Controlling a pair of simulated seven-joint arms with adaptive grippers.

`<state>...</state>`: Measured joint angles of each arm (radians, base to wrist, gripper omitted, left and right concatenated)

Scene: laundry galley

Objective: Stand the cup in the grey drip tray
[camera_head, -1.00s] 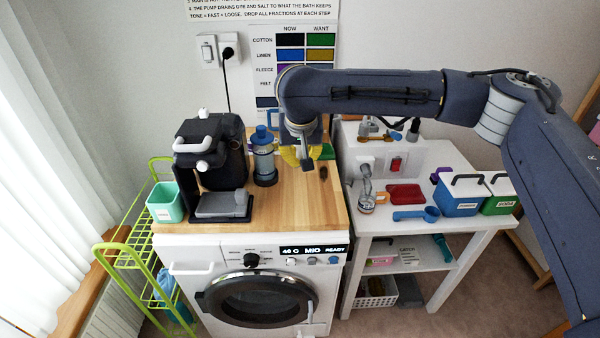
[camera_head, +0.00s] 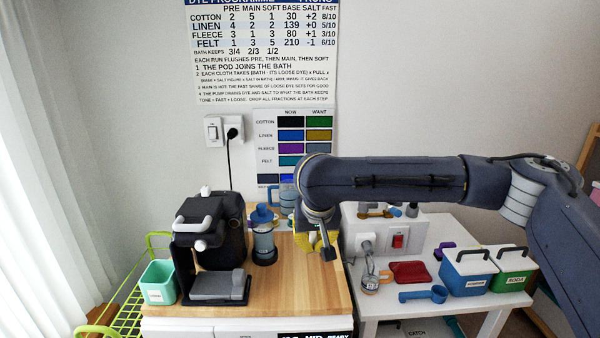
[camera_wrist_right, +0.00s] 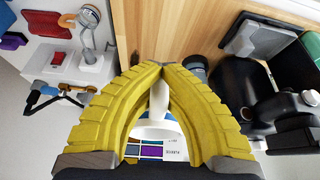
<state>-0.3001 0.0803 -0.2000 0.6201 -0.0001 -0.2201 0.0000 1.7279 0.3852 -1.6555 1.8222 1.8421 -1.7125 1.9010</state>
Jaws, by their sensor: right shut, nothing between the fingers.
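My right gripper (camera_head: 328,254) is over the right part of the wooden counter, its yellow fingers partly hidden by its own wrist. In the wrist view its fingertips (camera_wrist_right: 161,66) meet, with nothing held. A white curved piece (camera_wrist_right: 158,128) shows in the gap behind the fingers; it may be the cup, but I cannot tell. A pale blue handled vessel (camera_head: 285,194) stands at the back of the counter, partly hidden by my arm. The grey drip tray (camera_head: 217,285) is at the foot of the black coffee machine (camera_head: 212,222), looks empty and also shows in the wrist view (camera_wrist_right: 254,40).
A mint tub (camera_head: 159,284) is left of the machine. The white side table (camera_head: 385,318) holds a red item (camera_head: 410,272), a blue scoop (camera_head: 425,294) and lidded boxes (camera_head: 468,274).

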